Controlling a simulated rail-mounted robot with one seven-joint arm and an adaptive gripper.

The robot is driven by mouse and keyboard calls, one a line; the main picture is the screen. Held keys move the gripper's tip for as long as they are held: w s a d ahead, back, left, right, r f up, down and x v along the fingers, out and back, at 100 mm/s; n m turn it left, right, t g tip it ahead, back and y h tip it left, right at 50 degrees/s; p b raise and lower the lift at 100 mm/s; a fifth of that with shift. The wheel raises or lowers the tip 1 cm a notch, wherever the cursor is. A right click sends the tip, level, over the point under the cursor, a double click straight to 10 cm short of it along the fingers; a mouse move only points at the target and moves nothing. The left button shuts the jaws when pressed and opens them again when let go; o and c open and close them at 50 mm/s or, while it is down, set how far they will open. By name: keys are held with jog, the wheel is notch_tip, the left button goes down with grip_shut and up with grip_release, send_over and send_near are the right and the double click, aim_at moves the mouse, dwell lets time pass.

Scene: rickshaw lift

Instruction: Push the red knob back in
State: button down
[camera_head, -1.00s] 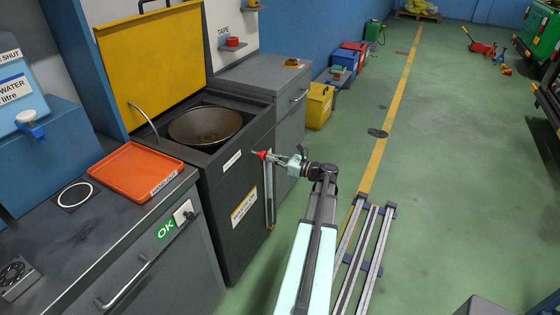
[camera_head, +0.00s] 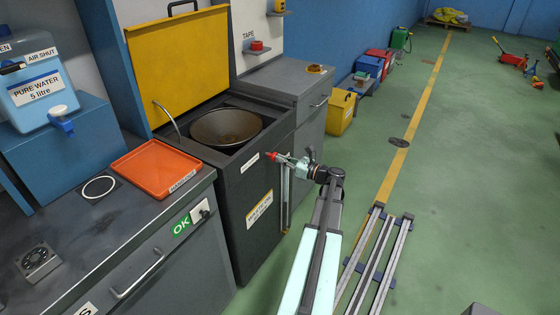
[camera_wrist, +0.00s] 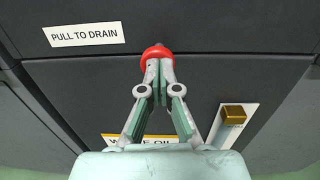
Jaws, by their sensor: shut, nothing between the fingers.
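The red knob (camera_wrist: 157,54) is on the dark front panel of the wash cabinet (camera_head: 252,190), just below and right of the "PULL TO DRAIN" label (camera_wrist: 84,35). In the head view the knob (camera_head: 272,156) shows at the tip of my gripper (camera_head: 280,158). In the wrist view my gripper (camera_wrist: 158,70) is shut, with its fingertips together at the knob's near face. The fingertips overlap the knob's lower part, and I cannot tell whether they press on it. Nothing is between the fingers.
A brass-coloured block (camera_wrist: 233,114) on a pale vertical strip is right of my gripper. The orange tray (camera_head: 160,168) lies on the counter at the left. A basin (camera_head: 226,127) sits in the cabinet top. The green floor to the right is mostly clear.

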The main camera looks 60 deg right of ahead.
jog(key=s+d, duration=0.1)
jog(key=s, duration=1.3)
jog(key=shift+f, duration=0.15)
